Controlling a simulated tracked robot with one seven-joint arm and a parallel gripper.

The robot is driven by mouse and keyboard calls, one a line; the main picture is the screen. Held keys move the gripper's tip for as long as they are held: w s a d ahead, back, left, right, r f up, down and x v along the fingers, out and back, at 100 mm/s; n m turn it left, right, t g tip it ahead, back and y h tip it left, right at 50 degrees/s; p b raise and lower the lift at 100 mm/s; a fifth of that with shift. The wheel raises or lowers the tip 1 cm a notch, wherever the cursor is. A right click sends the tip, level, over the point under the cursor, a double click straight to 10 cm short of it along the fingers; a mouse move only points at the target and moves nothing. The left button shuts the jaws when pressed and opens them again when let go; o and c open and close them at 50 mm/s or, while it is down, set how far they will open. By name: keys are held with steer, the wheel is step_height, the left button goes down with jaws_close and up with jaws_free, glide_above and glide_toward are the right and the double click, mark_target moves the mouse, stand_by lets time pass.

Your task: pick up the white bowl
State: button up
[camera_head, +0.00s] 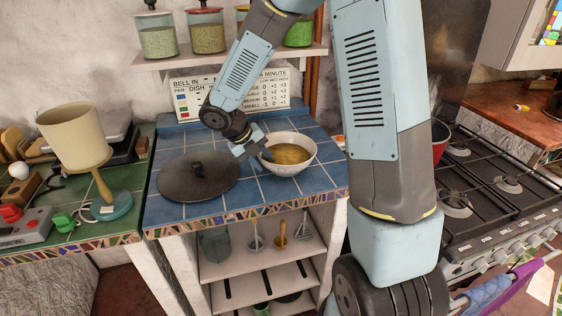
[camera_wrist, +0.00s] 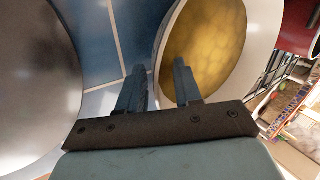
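The white bowl (camera_head: 300,170) stands upright on the blue tiled counter and holds a yellowish-brown content. My gripper (camera_head: 262,153) is at the bowl's left rim, pointing down towards it. In the wrist view the bowl (camera_wrist: 262,30) fills the upper right. My gripper's two fingers (camera_wrist: 158,74) are apart there, with the bowl's near-left rim running between them. The right finger overlaps the bowl's inside and the left finger lies over the outside. I cannot tell whether either finger touches the rim.
A dark round lid (camera_head: 197,178) lies close left of the bowl and my gripper. A lettered sign (camera_head: 271,90) stands behind, below a shelf (camera_head: 180,57) with jars. A gas stove (camera_head: 490,185) is at the right, a lamp (camera_head: 78,140) at the left.

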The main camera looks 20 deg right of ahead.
jaws_close()
stand_by(0.3)
steer(key=shift+r, duration=0.1)
steer(key=shift+r, duration=0.3)
step_height(320, 180, up, 2)
steer(key=shift+r, duration=0.2)
steer(key=s+r, duration=0.2)
steer(key=s+d+r, duration=0.1)
steer(key=s+r, duration=0.1)
steer(key=r, duration=0.1)
steer(key=shift+s+d+r, duration=0.2)
steer(key=shift+r, duration=0.1)
steer(key=s+d+r, duration=0.3)
steer(key=s+r, duration=0.1)
steer(key=s, duration=0.5)
steer(key=shift+r, duration=0.15)
